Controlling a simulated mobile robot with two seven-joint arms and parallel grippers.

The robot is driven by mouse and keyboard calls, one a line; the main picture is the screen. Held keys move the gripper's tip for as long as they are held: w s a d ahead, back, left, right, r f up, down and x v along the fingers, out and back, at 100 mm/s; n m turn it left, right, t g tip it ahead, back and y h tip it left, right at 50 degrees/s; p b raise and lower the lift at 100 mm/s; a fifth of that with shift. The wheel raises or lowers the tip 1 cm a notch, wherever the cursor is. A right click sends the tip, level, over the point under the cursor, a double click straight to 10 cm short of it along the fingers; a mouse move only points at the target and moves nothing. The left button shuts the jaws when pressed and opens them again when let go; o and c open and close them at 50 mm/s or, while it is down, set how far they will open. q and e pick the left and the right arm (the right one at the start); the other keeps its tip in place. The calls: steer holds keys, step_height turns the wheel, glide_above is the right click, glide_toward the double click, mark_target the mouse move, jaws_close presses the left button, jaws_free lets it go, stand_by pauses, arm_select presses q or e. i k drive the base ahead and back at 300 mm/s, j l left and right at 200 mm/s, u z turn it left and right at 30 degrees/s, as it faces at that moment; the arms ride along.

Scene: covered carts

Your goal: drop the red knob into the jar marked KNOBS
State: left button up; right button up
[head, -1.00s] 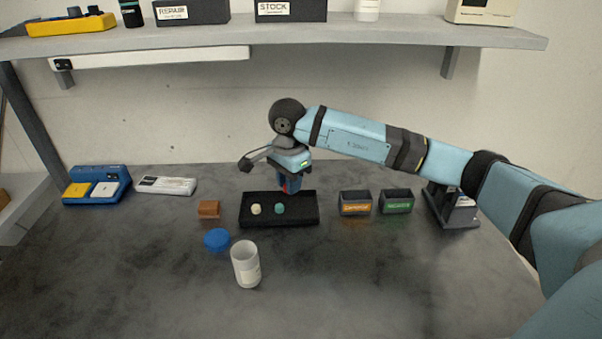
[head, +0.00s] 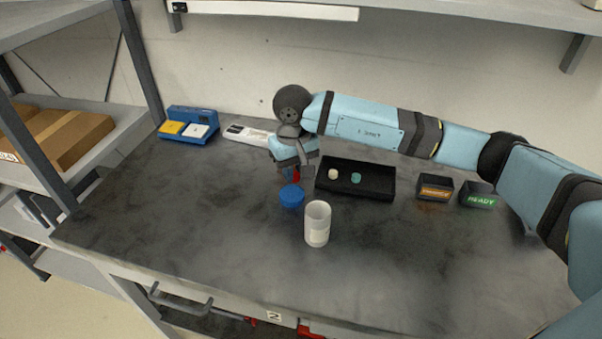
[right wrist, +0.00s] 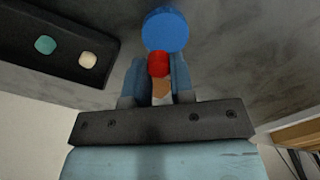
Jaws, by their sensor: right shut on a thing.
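My right gripper (head: 293,178) is shut on the red knob (head: 297,174). It is left of the black tray, just behind the blue lid (head: 291,196). In the right wrist view, the red knob (right wrist: 159,64) sits between the fingertips, in front of the blue lid (right wrist: 166,30). The white jar (head: 317,226) stands upright and open on the table, in front and to the right of the gripper. Its label is too small to read. My left gripper is not in view.
The black tray (head: 346,188) holds a cream knob (head: 333,174) and a teal knob (head: 356,178). Two small labelled bins, orange (head: 436,188) and green (head: 478,195), stand to the right. The front table is clear.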

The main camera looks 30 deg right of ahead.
mark_target(314, 238)
steer(key=k+l+u, duration=0.1)
steer(key=u, duration=0.35)
steer(key=k+l+u, duration=0.1)
steer(key=u, duration=0.35)
steer(key=k+l, duration=0.15)
steer(key=k, duration=0.25)
steer(key=k+l, duration=0.1)
steer(key=k, duration=0.25)
